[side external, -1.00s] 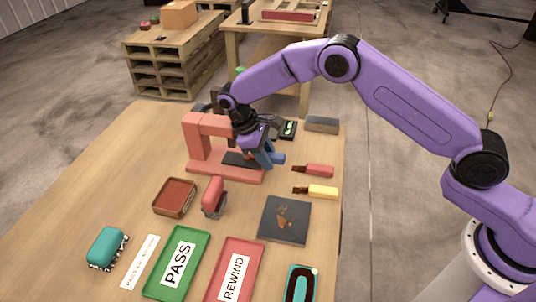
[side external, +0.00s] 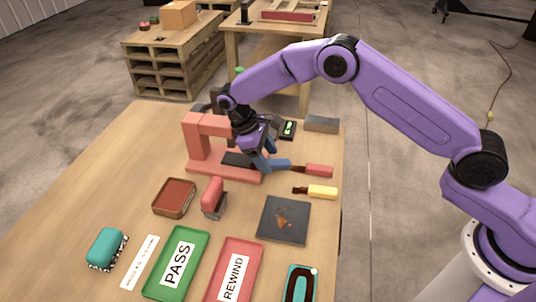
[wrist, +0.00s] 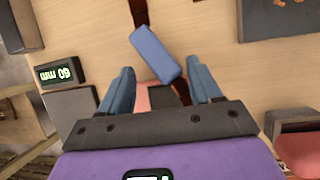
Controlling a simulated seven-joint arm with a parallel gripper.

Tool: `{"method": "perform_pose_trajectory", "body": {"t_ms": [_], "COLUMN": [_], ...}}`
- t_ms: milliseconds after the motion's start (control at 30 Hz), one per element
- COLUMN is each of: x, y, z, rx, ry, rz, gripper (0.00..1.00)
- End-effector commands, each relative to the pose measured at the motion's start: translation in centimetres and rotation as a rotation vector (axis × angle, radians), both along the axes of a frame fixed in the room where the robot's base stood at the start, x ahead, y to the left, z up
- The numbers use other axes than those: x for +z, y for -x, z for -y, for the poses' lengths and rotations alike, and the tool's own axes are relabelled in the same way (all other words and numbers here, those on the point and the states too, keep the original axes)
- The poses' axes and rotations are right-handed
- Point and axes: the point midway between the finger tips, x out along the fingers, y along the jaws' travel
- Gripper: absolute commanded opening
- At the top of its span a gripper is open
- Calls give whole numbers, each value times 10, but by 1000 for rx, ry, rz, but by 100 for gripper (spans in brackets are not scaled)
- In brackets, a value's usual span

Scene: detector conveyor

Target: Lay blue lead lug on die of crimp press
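In the wrist view, the blue handle (wrist: 155,52) lies slanted just beyond my fingertips. A brown strip (wrist: 187,100), apparently its lug, runs back between the fingers toward the dark die (wrist: 163,96). Whether the lug rests on the die is hard to tell. My gripper (side external: 260,163) is low beside the press. In the wrist view, the gripper (wrist: 160,88) has its fingers apart, with gaps to the lead.
The red lead (side external: 319,171) is very close to the blue handle's end; a yellow lead (side external: 322,192) lies nearer. A dark mat (side external: 285,220), green PASS tray (side external: 178,264) and red REWIND tray (side external: 236,270) are in front. A gauge (wrist: 60,74) reading in mm stands left in the wrist view.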

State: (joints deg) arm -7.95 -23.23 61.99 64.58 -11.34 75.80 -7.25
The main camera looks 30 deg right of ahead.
Motion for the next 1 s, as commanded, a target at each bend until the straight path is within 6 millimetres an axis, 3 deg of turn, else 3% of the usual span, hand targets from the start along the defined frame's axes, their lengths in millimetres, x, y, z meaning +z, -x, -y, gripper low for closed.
{"method": "perform_pose_trajectory", "body": {"t_ms": [33, 167, 600, 1000], "x": [-9, -1, 64, 79], "y": [-16, -16, -15, -12], "z": [-25, -26, -33, -29], "rx": [29, 28, 13, 6], "ry": [-74, -69, -30, -11], "rz": [95, 88, 36, 11], "gripper": [64, 64, 64, 64]}}
